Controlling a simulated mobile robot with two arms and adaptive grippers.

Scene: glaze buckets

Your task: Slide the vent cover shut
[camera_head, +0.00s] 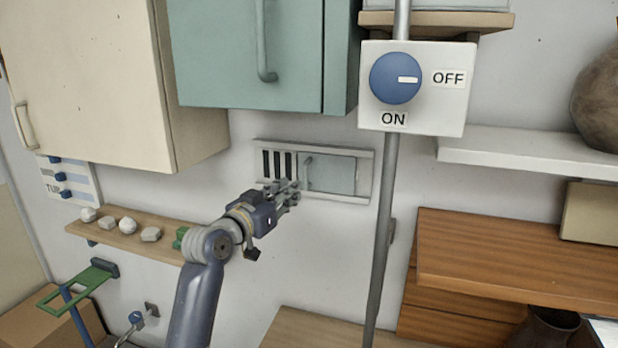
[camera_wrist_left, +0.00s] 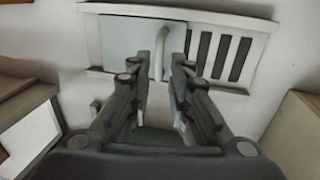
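The vent (camera_head: 362,198) is a pale wall frame with dark slots (camera_head: 277,163) uncovered on its left side. The grey vent cover (camera_head: 337,176) sits over the right part, with an upright bar handle (camera_head: 307,168) near its left edge. My left gripper (camera_head: 291,187) is in front of the vent, just left of and below the handle in the head view. In the left wrist view the gripper (camera_wrist_left: 160,78) is open, with the handle (camera_wrist_left: 160,48) seen between its fingertips. I cannot tell whether they touch. There the cover (camera_wrist_left: 122,40) lies left of the slots (camera_wrist_left: 221,54).
A vertical pipe (camera_head: 383,225) with a switch box (camera_head: 417,118) stands right of the vent. A teal cabinet (camera_head: 220,55) hangs above. A wooden shelf (camera_head: 135,238) with several small stones is at lower left, near my left arm. The wall directly below the vent is bare.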

